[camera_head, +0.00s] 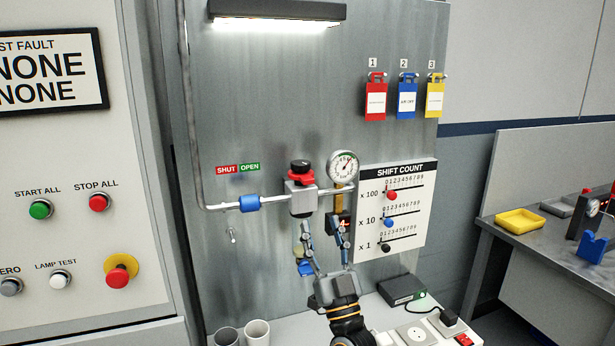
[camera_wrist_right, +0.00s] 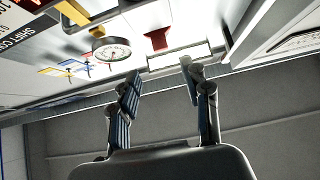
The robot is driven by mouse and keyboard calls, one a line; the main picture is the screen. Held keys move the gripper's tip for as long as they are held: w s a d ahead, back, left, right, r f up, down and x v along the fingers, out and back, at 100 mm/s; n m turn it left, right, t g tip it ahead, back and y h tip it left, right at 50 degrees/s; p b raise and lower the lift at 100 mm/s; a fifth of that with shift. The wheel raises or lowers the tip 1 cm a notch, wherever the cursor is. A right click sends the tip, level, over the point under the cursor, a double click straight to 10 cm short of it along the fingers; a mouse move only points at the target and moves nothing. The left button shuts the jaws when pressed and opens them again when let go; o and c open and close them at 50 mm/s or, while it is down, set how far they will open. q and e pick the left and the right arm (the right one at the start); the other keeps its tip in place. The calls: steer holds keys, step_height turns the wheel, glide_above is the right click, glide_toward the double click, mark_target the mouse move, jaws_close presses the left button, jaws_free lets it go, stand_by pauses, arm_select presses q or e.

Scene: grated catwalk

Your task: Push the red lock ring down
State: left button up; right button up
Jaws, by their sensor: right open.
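The red lock ring (camera_head: 301,176) sits around the neck under a black knob (camera_head: 300,165), on top of a grey valve block (camera_head: 301,198) on the metal panel. My right gripper (camera_head: 322,232) is open and empty, with its fingers pointing up. In the head view it appears below and slightly right of the block, apart from the ring. The wrist view shows its two spread fingers (camera_wrist_right: 160,74) with nothing between them. A red shape (camera_wrist_right: 157,39) lies beyond them there; I cannot tell whether it is the ring. My left gripper is not in view.
A round gauge (camera_head: 342,166) is right of the ring, and a blue pipe fitting (camera_head: 250,203) is left of it. The shift count board (camera_head: 397,210) stands close on the right. Cups (camera_head: 256,333) and a dark box (camera_head: 402,290) stand on the ledge below.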

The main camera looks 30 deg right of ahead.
mark_target(308, 178)
steer(key=p+x, duration=0.3)
steer(key=x, duration=0.7)
steer(key=shift+w+r+p, duration=0.1)
steer(key=shift+r+p, duration=0.15)
steer(key=shift+p, duration=0.05)
steer(key=shift+w+d+r, duration=0.1)
steer(key=shift+w+r, duration=0.3)
steer(key=shift+w, duration=0.2)
steer(key=shift+s, duration=0.1)
jaws_close()
